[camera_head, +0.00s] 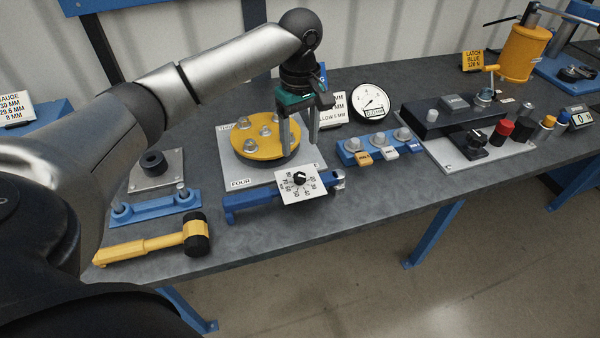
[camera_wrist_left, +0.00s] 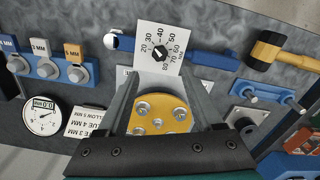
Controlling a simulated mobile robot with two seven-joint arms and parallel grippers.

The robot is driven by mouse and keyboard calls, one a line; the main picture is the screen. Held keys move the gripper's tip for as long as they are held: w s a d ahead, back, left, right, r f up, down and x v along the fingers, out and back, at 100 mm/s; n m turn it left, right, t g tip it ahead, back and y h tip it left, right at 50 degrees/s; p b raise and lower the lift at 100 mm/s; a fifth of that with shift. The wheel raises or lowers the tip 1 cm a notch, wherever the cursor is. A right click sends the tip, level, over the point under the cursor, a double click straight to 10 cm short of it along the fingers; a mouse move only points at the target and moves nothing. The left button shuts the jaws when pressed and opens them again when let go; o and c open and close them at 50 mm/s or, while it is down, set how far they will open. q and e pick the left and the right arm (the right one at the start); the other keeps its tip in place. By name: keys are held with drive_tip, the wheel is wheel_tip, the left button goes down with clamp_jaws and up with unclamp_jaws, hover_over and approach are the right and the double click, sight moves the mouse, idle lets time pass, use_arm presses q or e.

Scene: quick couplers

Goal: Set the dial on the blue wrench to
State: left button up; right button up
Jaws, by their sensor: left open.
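The blue wrench (camera_head: 240,202) lies near the table's front edge. Its white dial plate (camera_head: 318,187) carries a black knob (camera_head: 299,178) ringed by numbers. In the left wrist view the plate (camera_wrist_left: 149,32) and knob (camera_wrist_left: 159,54) show at the top middle, with numbers from 20 to 80. I cannot tell surely which number the knob points to. My left gripper (camera_head: 300,148) is open and empty, pointing down, above and behind the dial. Its fingers (camera_wrist_left: 161,100) show in the left wrist view, apart from the wrench. My right gripper is out of view.
A yellow disc (camera_head: 262,152) with several bolts sits on a grey plate behind the wrench. A yellow mallet (camera_head: 150,246) lies at left. A blue holder (camera_head: 348,156) with tagged sockets and a round gauge (camera_head: 370,101) stand at right. Bare table lies in front of the holder.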

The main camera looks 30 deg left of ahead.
sight(300, 176)
use_arm(q)
wheel_tip(300, 176, down, 10)
drive_tip(key=shift+f+b, duration=0.1)
drive_tip(key=shift+b, duration=0.7)
clamp_jaws()
